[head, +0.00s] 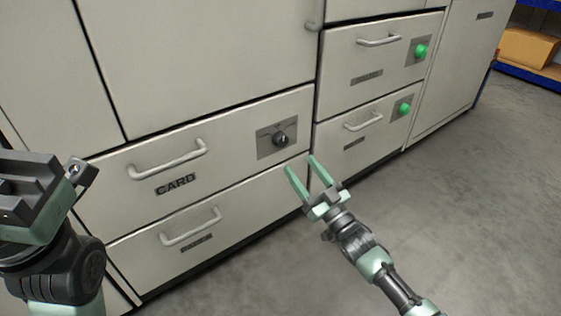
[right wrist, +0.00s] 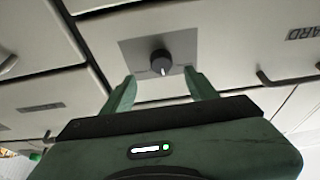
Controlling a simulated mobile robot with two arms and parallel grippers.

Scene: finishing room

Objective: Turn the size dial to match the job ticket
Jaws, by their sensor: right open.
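The size dial (head: 279,139) is a round black knob on a grey plate (head: 263,149) at the right end of the drawer front marked CARD (head: 230,128). In the right wrist view the dial (right wrist: 161,62) shows a pale pointer line, and its plate markings are too small to read. My right gripper (head: 301,163) is open and empty, below and slightly right of the dial in the head view. In the right wrist view its fingertips (right wrist: 159,76) lie either side of the dial in the picture, apparently short of it. No job ticket can be made out.
Another drawer (head: 210,228) lies below. To the right are two drawers with green knobs (head: 421,51) (head: 404,109) and bar handles. Part of my left arm shows at the left edge. The grey floor (head: 470,200) at right is clear.

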